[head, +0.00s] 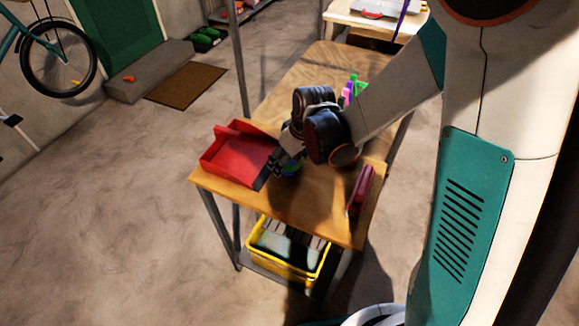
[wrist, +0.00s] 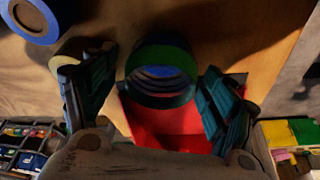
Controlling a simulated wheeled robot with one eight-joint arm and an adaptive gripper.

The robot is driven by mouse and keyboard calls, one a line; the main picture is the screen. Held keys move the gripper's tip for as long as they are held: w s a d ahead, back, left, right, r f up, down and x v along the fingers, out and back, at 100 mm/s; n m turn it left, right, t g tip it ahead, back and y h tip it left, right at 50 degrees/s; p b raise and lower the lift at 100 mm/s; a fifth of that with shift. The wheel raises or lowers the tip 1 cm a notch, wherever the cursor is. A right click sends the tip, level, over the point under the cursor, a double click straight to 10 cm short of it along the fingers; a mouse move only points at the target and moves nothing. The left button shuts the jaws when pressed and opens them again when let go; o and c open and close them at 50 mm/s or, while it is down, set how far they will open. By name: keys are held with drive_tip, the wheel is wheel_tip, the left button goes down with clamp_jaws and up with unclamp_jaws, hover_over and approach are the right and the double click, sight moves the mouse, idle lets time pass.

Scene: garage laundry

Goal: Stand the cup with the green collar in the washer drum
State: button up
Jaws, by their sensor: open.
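The cup with the green collar (wrist: 160,56) is in the middle of the wrist view, its round mouth toward the camera, with blue inside and a dark lower rim. My gripper (wrist: 155,95) is open, one dark finger to the left of the cup and one to the right, with gaps on both sides. In the head view my gripper (head: 281,160) is low over the wooden bench, and only a small blue-green part of the cup (head: 292,168) shows beneath it. I cannot identify the washer drum in either view.
A red open bin (head: 228,158) stands left of my gripper on the bench (head: 305,205). Green and purple items (head: 352,88) stand behind my arm. A yellow crate (head: 288,270) is on the shelf below.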

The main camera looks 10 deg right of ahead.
drive_tip(key=shift+r, duration=0.1)
drive_tip(key=c, duration=1)
drive_tip(key=shift+c, duration=0.2)
